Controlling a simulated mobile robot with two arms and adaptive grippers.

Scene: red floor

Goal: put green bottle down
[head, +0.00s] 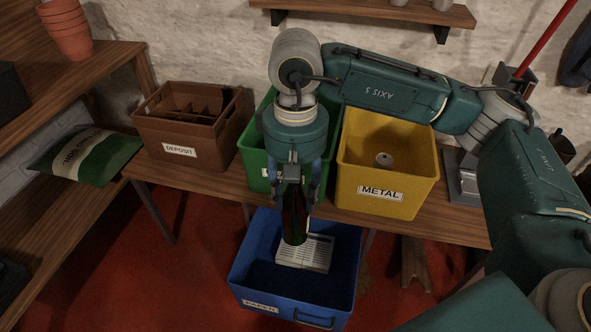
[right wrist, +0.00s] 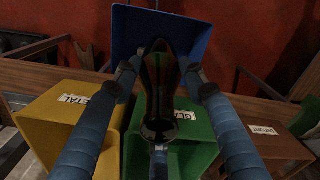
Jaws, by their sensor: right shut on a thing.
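My right gripper (head: 294,193) is shut on the dark green bottle (head: 294,222), which hangs roughly upright with its lower part below the fingers. In the right wrist view the bottle (right wrist: 160,85) sits between the two blue fingers of the gripper (right wrist: 160,78). In the head view the bottle is in front of the green bin (head: 252,160) and overlaps the blue bin below. The green bin (right wrist: 202,150) shows a partly hidden label beginning "GL" in the right wrist view. My left gripper is not in view.
A yellow bin (head: 385,172) marked METAL holds a can (head: 383,159). A brown crate (head: 195,140) marked DEPOSIT stands left on the wooden bench (head: 210,182). A blue bin (head: 245,285) marked PAPER, with a pale slotted object (head: 305,254) inside, stands on the red floor.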

